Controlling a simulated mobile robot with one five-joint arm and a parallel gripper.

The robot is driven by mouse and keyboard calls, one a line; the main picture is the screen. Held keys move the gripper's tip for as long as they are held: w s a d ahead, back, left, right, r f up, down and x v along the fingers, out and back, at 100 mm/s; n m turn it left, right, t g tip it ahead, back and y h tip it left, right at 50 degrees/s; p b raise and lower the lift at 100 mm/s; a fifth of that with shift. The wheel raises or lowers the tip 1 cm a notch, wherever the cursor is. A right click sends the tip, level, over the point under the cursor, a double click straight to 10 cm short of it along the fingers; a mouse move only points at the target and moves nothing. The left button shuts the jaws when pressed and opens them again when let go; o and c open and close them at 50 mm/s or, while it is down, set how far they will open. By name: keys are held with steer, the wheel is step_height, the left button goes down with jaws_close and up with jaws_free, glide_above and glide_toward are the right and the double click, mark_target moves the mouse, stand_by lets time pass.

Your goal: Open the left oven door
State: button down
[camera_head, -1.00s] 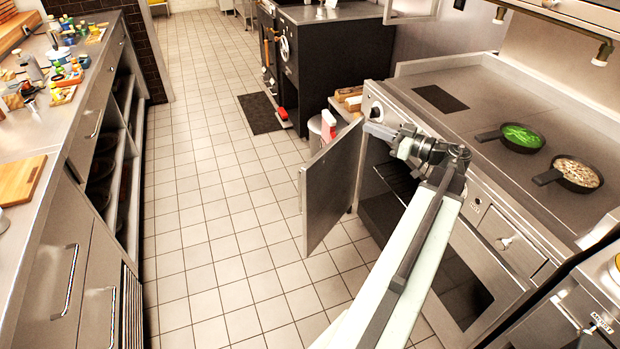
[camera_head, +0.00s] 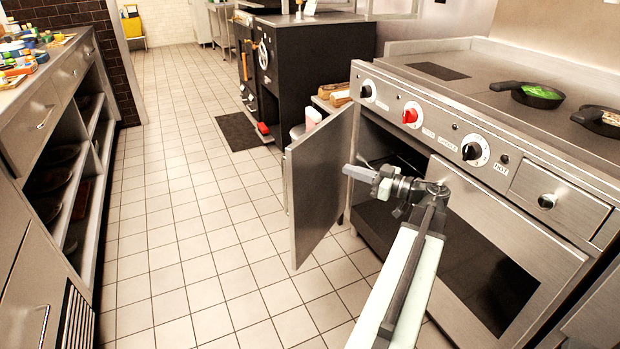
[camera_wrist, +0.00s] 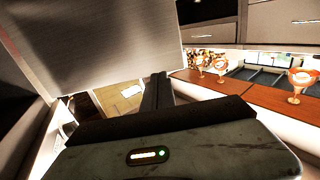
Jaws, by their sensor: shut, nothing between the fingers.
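The left oven door (camera_head: 318,188) stands swung wide open, its steel panel sticking out toward the aisle on the left. The oven cavity (camera_head: 385,150) behind it shows a dark inside with a rack. My gripper (camera_head: 358,172) is shut and empty, just in front of the open cavity, close to the inner side of the door. I cannot tell whether it touches the door. In the wrist view a grey steel panel (camera_wrist: 110,50), likely the door, fills the upper left, and my gripper fingers (camera_wrist: 157,92) show dark at the centre.
The range (camera_head: 480,95) has several knobs, one red (camera_head: 411,115), and black pans (camera_head: 537,95) on top. A second oven door (camera_head: 500,235) with a window is shut. A black stove (camera_head: 300,70) stands farther back.

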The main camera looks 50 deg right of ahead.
mark_target(303, 155)
steer(key=w+a, duration=0.1)
steer(key=w, duration=0.8)
steer(key=w+a, duration=0.1)
steer(key=w, duration=0.3)
steer(key=shift+w+a, duration=0.3)
steer(key=shift+w, duration=0.1)
steer(key=shift+w, duration=0.1)
